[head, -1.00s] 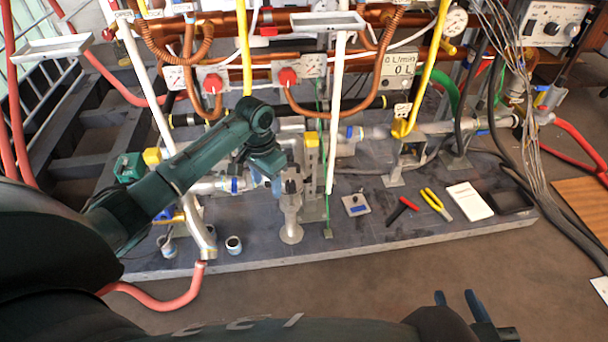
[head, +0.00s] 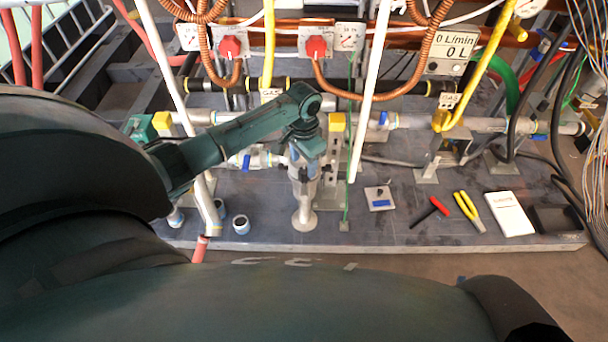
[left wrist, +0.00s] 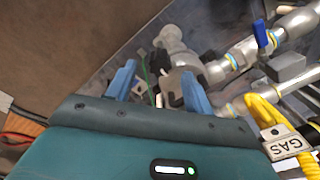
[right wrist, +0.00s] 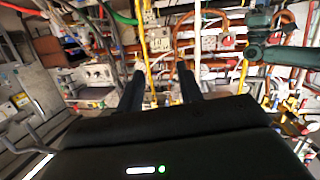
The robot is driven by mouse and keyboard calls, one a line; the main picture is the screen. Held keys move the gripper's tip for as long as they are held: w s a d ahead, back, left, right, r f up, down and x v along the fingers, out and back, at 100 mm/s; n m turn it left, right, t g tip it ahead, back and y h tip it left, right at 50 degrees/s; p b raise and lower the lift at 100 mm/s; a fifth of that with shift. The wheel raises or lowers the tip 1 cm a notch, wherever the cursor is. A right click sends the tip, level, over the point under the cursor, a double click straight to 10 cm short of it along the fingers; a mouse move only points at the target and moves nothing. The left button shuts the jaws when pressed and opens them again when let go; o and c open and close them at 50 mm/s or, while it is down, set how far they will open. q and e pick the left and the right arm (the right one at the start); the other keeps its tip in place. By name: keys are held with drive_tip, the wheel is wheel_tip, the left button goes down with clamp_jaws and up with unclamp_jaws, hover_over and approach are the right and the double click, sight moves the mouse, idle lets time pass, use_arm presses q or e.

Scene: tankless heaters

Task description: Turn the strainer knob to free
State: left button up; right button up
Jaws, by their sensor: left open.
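My left gripper (head: 304,168) points down over a grey upright fitting (head: 304,202) on the pipe stand, apparently the strainer. In the left wrist view its blue fingers (left wrist: 158,84) are apart, with a grey-brown part (left wrist: 180,86) between or just beyond them, which may be the strainer knob. I cannot tell whether the fingers touch it. The fitting's top is hidden by the gripper in the head view. My right gripper (right wrist: 160,88) shows in the right wrist view with its fingers apart and empty, facing the pipework from a distance.
Two red knobs (head: 231,47) sit on the panels above. A yellow gas pipe (head: 480,70) and a white upright pipe (head: 371,90) stand to the right. Red-handled tool (head: 430,211), yellow pliers (head: 468,210) and white booklet (head: 509,213) lie on the slab.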

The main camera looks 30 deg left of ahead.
use_arm(q)
wheel_tip(320, 180, down, 4)
drive_tip(key=shift+f+b, duration=0.1)
drive_tip(key=shift+b, duration=0.5)
drive_tip(key=shift+f, duration=0.35)
use_arm(e)
drive_tip(key=shift+w+a+r+n+t+y, duration=0.1)
drive_tip(key=shift+w+a+n+t+y, duration=0.25)
drive_tip(key=shift+t, duration=0.35)
drive_tip(key=shift+s+d, duration=0.1)
use_arm(q)
drive_tip(key=shift+d+r, duration=0.1)
drive_tip(key=shift+d, duration=0.05)
drive_tip(key=c, duration=0.9)
